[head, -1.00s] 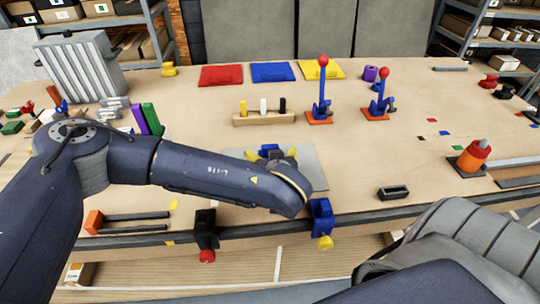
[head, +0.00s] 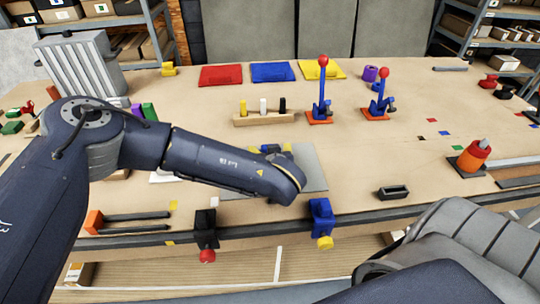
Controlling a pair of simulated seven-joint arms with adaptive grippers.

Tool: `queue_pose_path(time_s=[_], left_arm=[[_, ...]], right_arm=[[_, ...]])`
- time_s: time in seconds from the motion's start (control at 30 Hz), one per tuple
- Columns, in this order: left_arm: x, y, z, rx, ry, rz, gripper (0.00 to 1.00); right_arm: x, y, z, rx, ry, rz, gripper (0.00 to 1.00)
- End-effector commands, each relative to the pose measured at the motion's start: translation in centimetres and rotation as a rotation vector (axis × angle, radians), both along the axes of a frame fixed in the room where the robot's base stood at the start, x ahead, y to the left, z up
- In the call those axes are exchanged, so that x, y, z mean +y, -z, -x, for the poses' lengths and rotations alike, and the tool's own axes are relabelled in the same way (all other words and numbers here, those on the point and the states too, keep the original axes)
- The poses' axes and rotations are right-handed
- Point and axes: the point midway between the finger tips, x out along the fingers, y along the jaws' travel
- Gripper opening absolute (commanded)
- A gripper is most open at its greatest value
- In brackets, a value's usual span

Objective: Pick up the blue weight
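My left arm reaches in from the left, and its wrist hides most of the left gripper (head: 270,151). A small part of a blue object, likely the blue weight (head: 269,148), shows just beyond the wrist, over the grey mat (head: 312,172). Yellow-marked gripper parts show on both sides of it. Whether the fingers touch or grip it is hidden. My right arm is at the lower right; its gripper is out of view.
A wooden peg block (head: 264,119) stands behind the mat. Two blue levers with red knobs (head: 322,90) are at the back right. A blue clamp (head: 321,218) and a black clamp (head: 205,228) sit on the front edge.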

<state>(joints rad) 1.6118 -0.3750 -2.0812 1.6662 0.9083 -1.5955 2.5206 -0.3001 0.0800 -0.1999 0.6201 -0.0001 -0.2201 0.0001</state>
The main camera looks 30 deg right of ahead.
Motion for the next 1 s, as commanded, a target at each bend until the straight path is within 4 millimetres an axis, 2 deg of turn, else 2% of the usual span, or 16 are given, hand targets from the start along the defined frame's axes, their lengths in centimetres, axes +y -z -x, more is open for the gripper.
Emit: queue_pose_path(time_s=[0.07, 0.5, 0.83, 1.0], left_arm=[[0.0, 0.0, 0.0, 0.0, 0.0, 0.0, 0.63], [0.0, 0.0, 0.0, 0.0, 0.0, 0.0, 0.13], [0.0, -0.6, -0.1, -0.004, 0.0, 0.002, 0.13], [0.0, -2.3, 0.0, -0.002, -0.001, 0.003, 0.13]], right_arm=[[0.0, 0.0, 0.0, 0.0, 0.0, 0.0, 0.44], [0.0, 0.0, 0.0, 0.0, 0.0, 0.0, 0.44], [0.0, 0.0, 0.0, 0.0, 0.0, 0.0, 0.44], [0.0, 0.0, 0.0, 0.0, 0.0, 0.0, 0.44]])
